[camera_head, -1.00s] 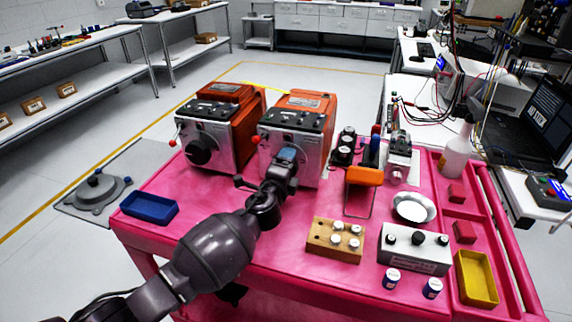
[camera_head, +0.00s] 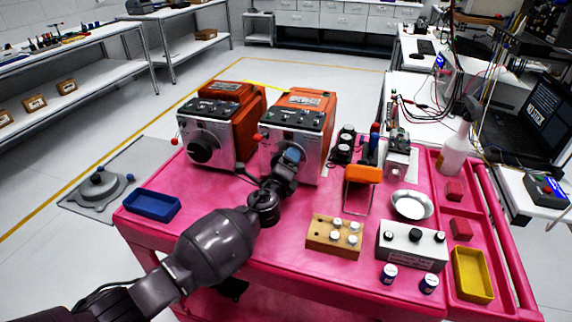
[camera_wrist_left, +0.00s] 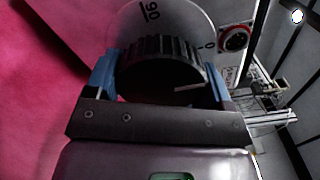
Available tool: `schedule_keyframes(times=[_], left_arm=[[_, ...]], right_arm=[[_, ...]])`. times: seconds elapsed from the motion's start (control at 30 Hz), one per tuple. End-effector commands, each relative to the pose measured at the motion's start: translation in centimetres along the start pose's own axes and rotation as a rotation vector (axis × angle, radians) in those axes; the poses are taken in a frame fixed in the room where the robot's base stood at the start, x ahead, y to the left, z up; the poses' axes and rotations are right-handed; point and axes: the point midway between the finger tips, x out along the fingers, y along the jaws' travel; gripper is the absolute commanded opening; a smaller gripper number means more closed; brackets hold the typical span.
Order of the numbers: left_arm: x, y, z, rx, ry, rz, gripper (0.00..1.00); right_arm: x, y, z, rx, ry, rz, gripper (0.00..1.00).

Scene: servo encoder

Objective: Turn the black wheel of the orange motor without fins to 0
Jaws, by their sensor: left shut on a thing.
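Two orange motors with silver front plates stand at the back of the pink cart. My left gripper (camera_head: 289,157) is at the front of the right motor (camera_head: 299,116), and its arm hides that motor's wheel in the head view. In the left wrist view, the blue fingertips (camera_wrist_left: 160,75) are shut on the ribbed black wheel (camera_wrist_left: 158,50), one on each side. The wheel has a white line, and a pale dial (camera_wrist_left: 180,18) behind it reads 90 and 0. The left motor (camera_head: 222,122) has its own black wheel (camera_head: 203,149). Fins cannot be made out clearly. My right gripper is out of view.
A blue tray (camera_head: 152,206) lies at the cart's left edge. An orange-handled stand (camera_head: 362,175), a wooden block (camera_head: 333,238), a grey box with knobs (camera_head: 412,250) and a white dish (camera_head: 411,206) stand to the right. Bare cart top lies between the blue tray and my arm.

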Motion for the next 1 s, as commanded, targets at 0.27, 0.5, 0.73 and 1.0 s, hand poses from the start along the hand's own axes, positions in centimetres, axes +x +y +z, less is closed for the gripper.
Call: schedule_keyframes(times=[0.27,0.5,0.73,1.0], left_arm=[[0.0,0.1,-0.1,-0.001,0.001,0.000,0.92],[0.0,0.0,0.0,-0.002,0.001,0.000,1.00],[-1.3,-0.1,0.1,-0.002,0.000,0.000,1.00],[-5.7,-0.1,0.1,-0.002,0.000,0.000,1.00]], right_arm=[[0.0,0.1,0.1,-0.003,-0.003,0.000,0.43],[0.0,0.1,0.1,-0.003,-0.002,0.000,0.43],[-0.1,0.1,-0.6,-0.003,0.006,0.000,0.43],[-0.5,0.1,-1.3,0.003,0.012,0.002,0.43]])
